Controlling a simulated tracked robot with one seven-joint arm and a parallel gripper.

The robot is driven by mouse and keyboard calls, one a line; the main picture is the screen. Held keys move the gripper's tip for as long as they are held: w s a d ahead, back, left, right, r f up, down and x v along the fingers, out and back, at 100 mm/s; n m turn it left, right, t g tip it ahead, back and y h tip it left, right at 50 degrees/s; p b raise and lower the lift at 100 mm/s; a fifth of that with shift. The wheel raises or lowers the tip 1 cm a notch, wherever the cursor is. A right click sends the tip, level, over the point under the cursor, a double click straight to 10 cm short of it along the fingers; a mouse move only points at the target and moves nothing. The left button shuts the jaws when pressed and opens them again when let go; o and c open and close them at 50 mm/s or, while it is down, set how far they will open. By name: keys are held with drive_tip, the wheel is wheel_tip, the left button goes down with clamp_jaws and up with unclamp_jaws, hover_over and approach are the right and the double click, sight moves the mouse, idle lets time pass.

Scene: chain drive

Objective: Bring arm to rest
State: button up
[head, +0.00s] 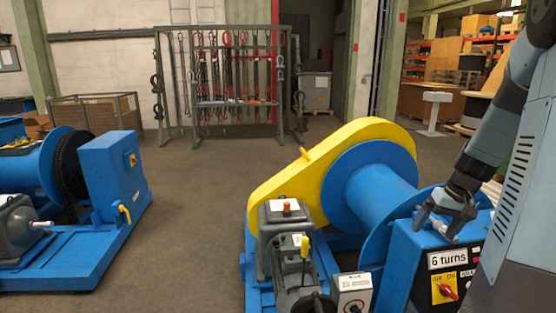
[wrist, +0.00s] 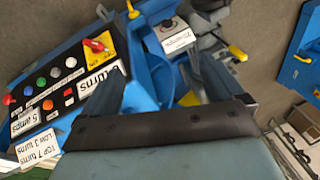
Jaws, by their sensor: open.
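My gripper (head: 437,230) is open at the right of the head view, pointing down just over the blue control box (head: 408,262). In the wrist view its two dark fingers (wrist: 155,62) stand apart, with no held object visible between them. The box carries a "6 turns" label (head: 447,259) and a red switch (head: 447,291) on a yellow plate. The box's button panel (wrist: 55,85) shows at left in the wrist view. I cannot tell whether the fingers touch the box. My arm reaches down from the upper right.
A winch with a yellow chain guard (head: 290,183) and blue drum (head: 382,200) stands left of my gripper. Another blue machine (head: 112,165) stands at far left. A rack of hanging chains (head: 225,103) is at the back. The floor (head: 195,190) between the machines is clear.

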drive_tip(key=s+a+r+n+t+h, duration=0.1)
drive_tip(key=s+a+r+t, duration=0.1)
drive_tip(key=s+a+r, duration=0.6)
drive_tip(key=s+a+r+t+h, duration=0.1)
drive_tip(key=s+a+r, duration=0.6)
drive_tip(key=a, duration=0.6)
drive_tip(key=shift+s+r+n+t, duration=0.4)
drive_tip(key=shift+s, duration=0.4)
